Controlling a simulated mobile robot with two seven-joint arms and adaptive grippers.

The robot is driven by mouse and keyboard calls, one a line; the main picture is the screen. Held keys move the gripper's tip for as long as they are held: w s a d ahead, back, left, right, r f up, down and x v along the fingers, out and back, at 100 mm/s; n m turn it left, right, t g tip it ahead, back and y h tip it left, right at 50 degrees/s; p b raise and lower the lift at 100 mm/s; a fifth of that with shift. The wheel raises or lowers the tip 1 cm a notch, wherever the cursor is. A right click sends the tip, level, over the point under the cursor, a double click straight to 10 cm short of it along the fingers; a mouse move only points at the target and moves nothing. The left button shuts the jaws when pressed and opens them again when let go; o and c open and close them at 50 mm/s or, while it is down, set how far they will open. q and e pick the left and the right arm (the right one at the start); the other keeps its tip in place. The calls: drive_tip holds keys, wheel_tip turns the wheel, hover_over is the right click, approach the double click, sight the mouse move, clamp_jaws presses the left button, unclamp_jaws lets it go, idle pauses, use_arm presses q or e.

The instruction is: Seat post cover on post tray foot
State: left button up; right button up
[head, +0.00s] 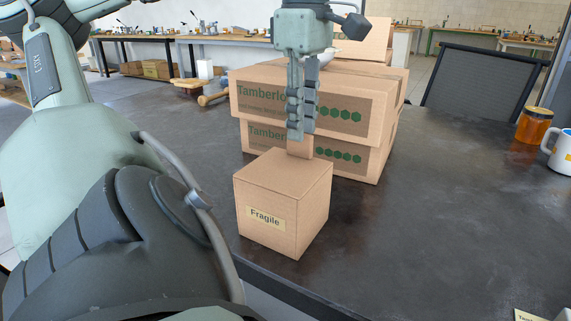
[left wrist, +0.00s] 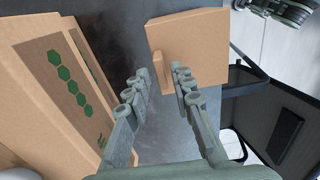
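My left gripper (head: 301,136) points down over the near side of the stacked cartons. In the left wrist view its two fingers (left wrist: 160,70) stand apart. A small plain tan piece (head: 300,147) shows just below the fingertips, above the back of a closed cardboard box marked Fragile (head: 284,205). In the left wrist view the piece (left wrist: 160,66) lies between or beyond the tips, with a gap on each side. I cannot tell whether it touches the box, which also shows there (left wrist: 192,42). No post cover or post tray foot can be made out. My right gripper is not seen.
Two stacked Tamberlo cartons (head: 312,104) stand right behind the Fragile box. An amber jar (head: 534,126) and a white mug (head: 562,154) stand at the right edge.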

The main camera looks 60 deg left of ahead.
use_arm(q)
drive_tip(key=shift+r, duration=0.3)
drive_tip(key=o, duration=0.6)
drive_tip(key=shift+c, duration=0.2)
drive_tip(key=shift+o, duration=0.3)
drive_tip(key=o, duration=0.3)
drive_tip(key=shift+o, duration=0.2)
drive_tip(key=o, duration=0.8)
